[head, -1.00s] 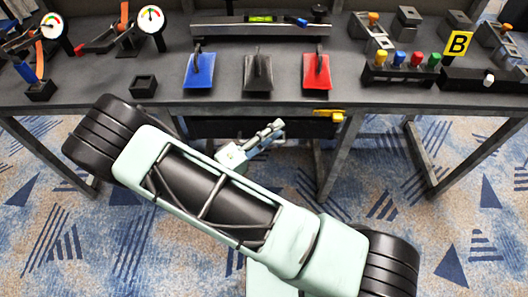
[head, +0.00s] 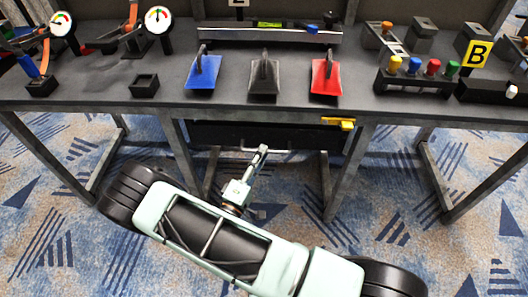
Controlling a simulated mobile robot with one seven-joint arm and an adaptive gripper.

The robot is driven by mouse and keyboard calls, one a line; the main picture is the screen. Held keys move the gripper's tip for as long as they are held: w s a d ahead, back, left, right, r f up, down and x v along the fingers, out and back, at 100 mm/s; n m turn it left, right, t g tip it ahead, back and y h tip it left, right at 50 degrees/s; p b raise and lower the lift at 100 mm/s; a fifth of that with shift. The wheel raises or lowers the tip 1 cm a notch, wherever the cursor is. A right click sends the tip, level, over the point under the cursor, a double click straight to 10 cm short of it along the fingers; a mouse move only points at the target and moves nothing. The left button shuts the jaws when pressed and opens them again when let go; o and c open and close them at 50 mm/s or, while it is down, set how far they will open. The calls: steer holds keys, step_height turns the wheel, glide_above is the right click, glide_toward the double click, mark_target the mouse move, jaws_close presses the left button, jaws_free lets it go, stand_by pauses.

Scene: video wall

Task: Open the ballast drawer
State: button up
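The ballast drawer (head: 222,132) is a wide dark box under the middle of the bench, and its front shows below the bench edge. A thin grey bar (head: 283,152), which looks like its handle, runs along the lower front. My gripper (head: 262,151) is at the middle of this bar, seen small and from above. I cannot tell whether its fingers are around the bar or just in front of it, or whether they are open or shut. A yellow latch-like piece (head: 340,124) sits under the bench edge, right of the drawer.
The bench (head: 110,88) carries a blue (head: 203,76), a black (head: 264,78) and a red paddle (head: 326,78), a spirit level (head: 268,31), gauges, and coloured knobs at right. Bench legs (head: 180,150) stand either side of the drawer. Open carpet (head: 60,240) lies in front.

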steer(key=shift+x, duration=1.2)
jaws_close()
